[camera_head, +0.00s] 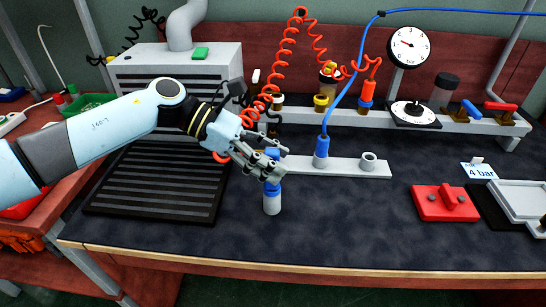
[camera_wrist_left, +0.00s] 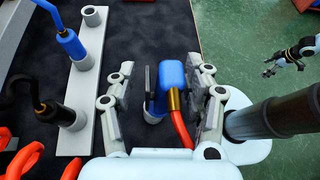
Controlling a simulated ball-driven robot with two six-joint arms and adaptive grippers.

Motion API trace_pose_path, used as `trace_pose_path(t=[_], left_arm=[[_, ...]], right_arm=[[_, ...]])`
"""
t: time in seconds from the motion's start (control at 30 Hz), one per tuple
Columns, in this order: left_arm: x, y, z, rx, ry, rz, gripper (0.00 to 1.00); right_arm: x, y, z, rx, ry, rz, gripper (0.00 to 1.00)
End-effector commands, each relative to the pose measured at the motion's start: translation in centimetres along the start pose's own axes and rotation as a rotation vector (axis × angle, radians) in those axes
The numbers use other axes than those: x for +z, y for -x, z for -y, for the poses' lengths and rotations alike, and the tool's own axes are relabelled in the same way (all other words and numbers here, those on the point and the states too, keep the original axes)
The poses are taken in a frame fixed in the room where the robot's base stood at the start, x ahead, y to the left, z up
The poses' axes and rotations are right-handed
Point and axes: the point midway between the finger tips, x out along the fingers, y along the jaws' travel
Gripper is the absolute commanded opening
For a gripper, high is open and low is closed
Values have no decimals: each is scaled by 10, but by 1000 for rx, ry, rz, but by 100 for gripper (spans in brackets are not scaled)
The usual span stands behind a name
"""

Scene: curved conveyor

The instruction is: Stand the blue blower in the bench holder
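The blue blower (camera_head: 272,187) stands about upright over a light grey cup (camera_head: 272,204) on the bench, in front of the grey strip with sockets. In the left wrist view the blower (camera_wrist_left: 172,78) has a brass fitting, a red hose and a black lever. My left gripper (camera_head: 268,165) is around the blower's upper part. In the left wrist view its fingers (camera_wrist_left: 163,85) are spread, with gaps on both sides of the blower. The cup (camera_wrist_left: 153,115) is partly hidden there, so I cannot tell how deep the blower sits. My right gripper (camera_wrist_left: 284,62) is small, over the floor.
The grey strip (camera_head: 345,168) holds a blue tool (camera_head: 321,148) and an empty socket (camera_head: 369,160). A black grille (camera_head: 160,185) lies to the left. A red block (camera_head: 444,204) and a tray (camera_head: 525,200) are at right. The front middle of the bench is clear.

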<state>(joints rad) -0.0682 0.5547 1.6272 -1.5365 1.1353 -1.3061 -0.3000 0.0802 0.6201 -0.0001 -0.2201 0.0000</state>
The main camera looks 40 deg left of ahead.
Motion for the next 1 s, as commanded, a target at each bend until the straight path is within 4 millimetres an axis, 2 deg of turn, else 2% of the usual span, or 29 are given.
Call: trace_pose_path(t=[0.27, 0.37, 0.7, 0.83, 1.0], left_arm=[[-2, 7, 0, 0, 0, -3, 51], [-2, 22, 0, 0, -1, -7, 51], [-2, 94, 0, -2, 0, -9, 51], [-2, 110, 0, -2, 0, -4, 51], [-1, 119, 0, 0, 0, -2, 51]], right_arm=[[0, 0, 0, 0, 0, 0, 79], [0, 0, 0, 0, 0, 0, 79], [0, 0, 0, 0, 0, 0, 79], [0, 0, 0, 0, 0, 0, 79], [0, 0, 0, 0, 0, 0, 79]])
